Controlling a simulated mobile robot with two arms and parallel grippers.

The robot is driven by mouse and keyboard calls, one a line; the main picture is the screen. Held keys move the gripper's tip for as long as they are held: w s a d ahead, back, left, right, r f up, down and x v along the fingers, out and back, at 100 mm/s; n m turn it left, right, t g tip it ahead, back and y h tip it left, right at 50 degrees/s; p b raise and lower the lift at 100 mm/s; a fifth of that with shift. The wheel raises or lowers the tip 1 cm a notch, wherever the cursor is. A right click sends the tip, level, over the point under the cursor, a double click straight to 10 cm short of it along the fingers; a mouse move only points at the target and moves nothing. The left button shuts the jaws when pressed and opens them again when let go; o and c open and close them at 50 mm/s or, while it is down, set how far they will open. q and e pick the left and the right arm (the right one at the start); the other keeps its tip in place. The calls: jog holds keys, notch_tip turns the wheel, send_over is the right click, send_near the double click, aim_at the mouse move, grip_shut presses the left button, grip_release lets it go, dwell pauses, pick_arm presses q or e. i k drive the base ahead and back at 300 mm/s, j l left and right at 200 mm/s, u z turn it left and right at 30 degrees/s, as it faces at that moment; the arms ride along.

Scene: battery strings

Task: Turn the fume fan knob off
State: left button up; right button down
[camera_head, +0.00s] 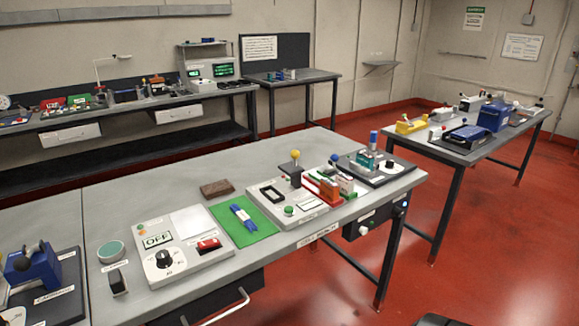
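A white panel (188,235) on the near bench carries a black rotary knob (163,258) on a dial. A display reading OFF (157,239) is above the knob, and a red switch (208,244) is to its right. A small light round knob (363,230) is on a dark box under the bench's right end. The labels are too small to tell which knob is the fume fan's. Neither of my grippers is in view.
On the near bench, a blue bundle lies on a green mat (228,232), with several fixtures to its right. A blue clamp-like device (32,265) is at far left. A second table (530,118) stands at right. Red floor (490,250) between them is clear.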

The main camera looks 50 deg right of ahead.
aim_at(396, 211)
jog(key=z, duration=2.2)
